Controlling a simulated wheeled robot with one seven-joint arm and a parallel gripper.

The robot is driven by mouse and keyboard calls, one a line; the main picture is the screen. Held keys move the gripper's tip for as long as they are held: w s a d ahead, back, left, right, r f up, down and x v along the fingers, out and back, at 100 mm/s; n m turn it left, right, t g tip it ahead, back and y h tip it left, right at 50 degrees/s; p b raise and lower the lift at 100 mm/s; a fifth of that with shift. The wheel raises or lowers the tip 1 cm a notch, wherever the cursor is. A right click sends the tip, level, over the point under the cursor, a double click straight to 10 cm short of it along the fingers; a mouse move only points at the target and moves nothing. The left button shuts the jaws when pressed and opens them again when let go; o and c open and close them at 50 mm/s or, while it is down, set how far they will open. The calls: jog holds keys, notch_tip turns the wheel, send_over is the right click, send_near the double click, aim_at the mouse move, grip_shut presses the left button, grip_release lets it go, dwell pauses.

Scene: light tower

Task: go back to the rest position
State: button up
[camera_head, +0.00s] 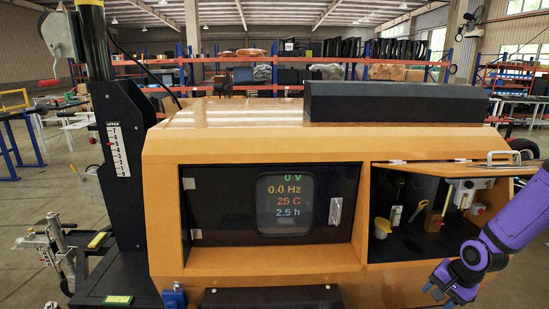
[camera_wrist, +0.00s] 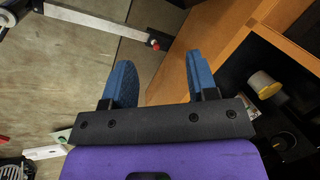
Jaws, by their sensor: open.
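My gripper (camera_head: 443,285) hangs at the lower right in the head view, at the end of my purple arm, in front of the lower edge of the light tower's open compartment. The orange light tower cabinet (camera_head: 270,258) fills the middle of the head view. Its edge also shows in the wrist view (camera_wrist: 215,50), close to the right finger. Any contact with the cabinet cannot be told.
The dark panel has a lit display (camera_head: 286,204). The open compartment (camera_head: 405,238) holds switches and a yellow knob (camera_head: 382,227); its raised door (camera_head: 455,168) juts out above my arm. A black mast (camera_head: 122,150) stands left. Floor at far left (camera_head: 40,210) is partly free.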

jog(key=s+a+r+n+h, duration=0.2)
jog(key=r+n, duration=0.1)
jog(key=r, duration=0.9)
jog(key=s+a+r+n+h, duration=0.2)
jog(key=s+r+h, duration=0.1)
jog(key=r, duration=0.9)
jog(key=s+a+r+n+t+y, duration=0.1)
jog(key=s+a+r+n, duration=0.1)
jog(key=s+a+r, duration=0.2)
jog(key=s+a+r+n+t+y, duration=0.1)
jog(key=s+a+r+n, duration=0.2)
jog(key=s+r, duration=0.7)
jog(key=shift+s+a+y, duration=0.3)
jog(key=shift+s+a, duration=0.7)
jog(key=shift+a, duration=0.25)
